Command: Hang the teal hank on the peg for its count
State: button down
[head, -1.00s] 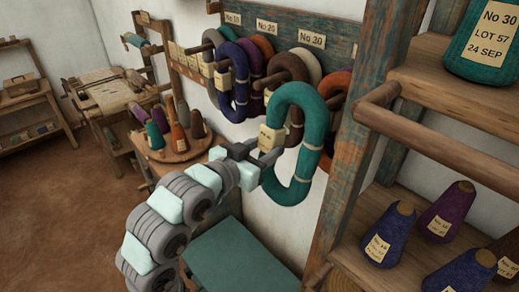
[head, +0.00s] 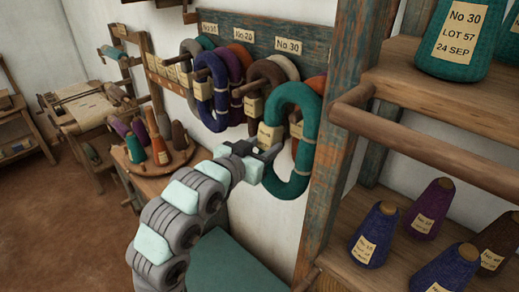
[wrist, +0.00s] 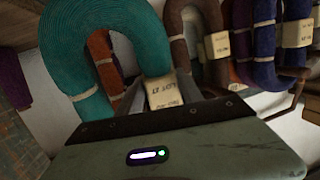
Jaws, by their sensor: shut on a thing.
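The teal hank (head: 310,125) is an upright loop with a paper tag (head: 269,138), held in front of the pegboard at the No 30 end. My gripper (head: 268,156) is shut on the left lower side of the loop, by the tag. In the wrist view the teal hank (wrist: 62,45) arches at the left, with its tag (wrist: 164,90) just above the gripper body. The No 30 label (head: 289,45) is on the board above the hank. I cannot tell whether any peg passes through the teal loop; its near side hides that part of the board.
A brown hank (head: 254,82) and a blue hank (head: 220,100) hang on pegs to the left, with other hanks behind. A wooden post (head: 338,130) and a projecting rail (head: 420,135) stand close on the right. A round tray (head: 172,160) with cones is at the left.

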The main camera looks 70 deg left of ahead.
jog(key=shift+w+a+f+b, duration=0.1)
jog(key=shift+w+a, duration=0.2)
jog(key=shift+w, duration=0.3)
jog(key=shift+w+a+r+b, duration=0.15)
jog(key=shift+w+a, duration=0.1)
jog(key=shift+w, duration=0.4)
jog(key=shift+w+a+f+b, duration=0.15)
jog(key=shift+w+a, duration=0.15)
jog(key=shift+w, duration=0.3)
jog(key=shift+w+a+f+b, duration=0.2)
jog(key=shift+w+f+b, duration=0.15)
jog(key=shift+f, duration=0.25)
jog(key=shift+w+a+f+b, duration=0.15)
jog(key=shift+w+f+b, duration=0.15)
jog(key=shift+f, duration=0.25)
jog(key=shift+a+f, duration=0.1)
jog(key=shift+f, duration=0.2)
jog(key=c, duration=1)
grip_release()
jog(key=shift+s, duration=0.1)
jog(key=o, duration=0.3)
jog(key=shift+r, duration=0.15)
jog(key=b+v, duration=0.1)
jog(key=v, duration=1)
